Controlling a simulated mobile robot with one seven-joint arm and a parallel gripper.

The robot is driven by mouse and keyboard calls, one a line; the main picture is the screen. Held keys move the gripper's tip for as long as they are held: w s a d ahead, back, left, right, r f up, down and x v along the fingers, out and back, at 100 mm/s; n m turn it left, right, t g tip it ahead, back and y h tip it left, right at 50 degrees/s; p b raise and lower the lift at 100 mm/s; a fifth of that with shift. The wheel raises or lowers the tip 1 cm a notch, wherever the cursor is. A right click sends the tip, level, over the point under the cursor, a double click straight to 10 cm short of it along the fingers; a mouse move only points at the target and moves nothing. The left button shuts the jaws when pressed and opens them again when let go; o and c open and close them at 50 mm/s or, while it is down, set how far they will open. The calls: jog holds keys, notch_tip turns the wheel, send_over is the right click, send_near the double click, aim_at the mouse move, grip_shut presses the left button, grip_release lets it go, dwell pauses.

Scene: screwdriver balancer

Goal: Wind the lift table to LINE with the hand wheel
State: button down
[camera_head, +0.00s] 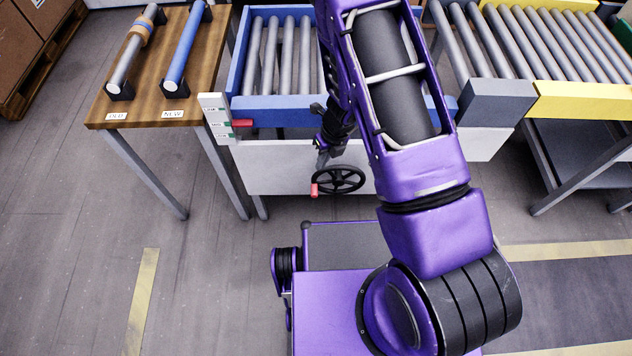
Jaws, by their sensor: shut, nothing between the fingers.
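The lift table (275,116) is a blue frame with grey rollers above a white cabinet. A black hand wheel (339,179) with a red handle (314,190) sits on the cabinet's front. A white scale plate (215,118) with several small labels stands at the lift table's left front corner; the lettering is too small to read surely. A red pointer (243,123) is level with about the middle label. My gripper (322,161) is shut and empty, just above the wheel's upper left rim. My arm partly hides it; I cannot tell whether it touches the wheel.
A wooden table (150,75) on the left holds a worn roller (132,52) and a blue roller (186,48) in black cradles. A roller conveyor (520,50) with a yellow section stands at the right. The floor at the lower left is clear.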

jog(key=n+b, duration=0.1)
jog(key=n, duration=0.5)
jog(key=n+h+b, duration=0.1)
jog(key=n+b, duration=0.4)
jog(key=n, duration=0.1)
send_near(314, 191)
jog(key=f, duration=0.6)
jog(key=shift+w+a+f, duration=0.1)
jog(key=shift+a+f, duration=0.25)
jog(key=shift+f, duration=0.05)
